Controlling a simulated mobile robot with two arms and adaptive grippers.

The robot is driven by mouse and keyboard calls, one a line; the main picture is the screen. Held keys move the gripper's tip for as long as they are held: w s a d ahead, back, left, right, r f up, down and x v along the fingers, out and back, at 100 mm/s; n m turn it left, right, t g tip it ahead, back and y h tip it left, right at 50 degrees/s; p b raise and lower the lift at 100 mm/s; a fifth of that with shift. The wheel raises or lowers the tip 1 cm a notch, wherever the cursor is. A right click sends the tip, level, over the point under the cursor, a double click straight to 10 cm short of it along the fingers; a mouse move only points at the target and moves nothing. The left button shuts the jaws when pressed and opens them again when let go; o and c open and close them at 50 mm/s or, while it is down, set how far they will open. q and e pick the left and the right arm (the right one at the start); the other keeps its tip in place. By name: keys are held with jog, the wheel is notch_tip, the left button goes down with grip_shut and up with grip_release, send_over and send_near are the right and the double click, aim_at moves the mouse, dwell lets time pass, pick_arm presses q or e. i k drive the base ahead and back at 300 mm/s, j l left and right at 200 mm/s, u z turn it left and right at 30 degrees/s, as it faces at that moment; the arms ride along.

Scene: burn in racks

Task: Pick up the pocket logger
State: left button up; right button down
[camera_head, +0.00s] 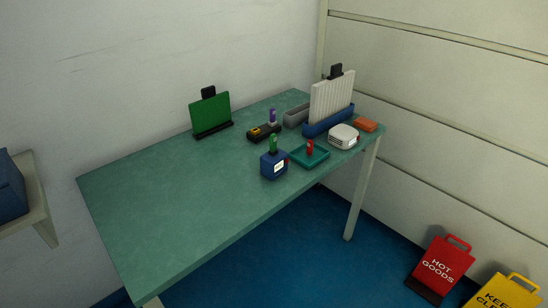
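No object is labelled clearly enough to tell for sure which is the pocket logger. Small upright sticks stand on the green table (165,215): a purple one (272,117) on a black and yellow holder (258,134), a green one (273,144) on a blue box (273,166) with a white label, and a red one (310,147) in a teal tray (318,156). A white rounded device (343,136) and an orange block (366,124) lie at the right end. Neither of my grippers is in view.
A green panel (210,115) on a black base stands at the back. A blue rack (330,124) holds white plates beside a grey trough (297,115). The table's left half is clear. Red (442,263) and yellow (505,292) signs stand on the floor; a shelf (38,205) is at left.

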aim_at(272, 166)
jog(key=i+l+u, duration=0.15)
jog(key=l, duration=0.25)
jog(key=i+l+u, duration=0.1)
jog(key=l, duration=0.35)
jog(key=i+l+u, duration=0.15)
jog(key=l, duration=0.3)
jog(key=i+l+u, duration=0.1)
jog(key=l, duration=0.35)
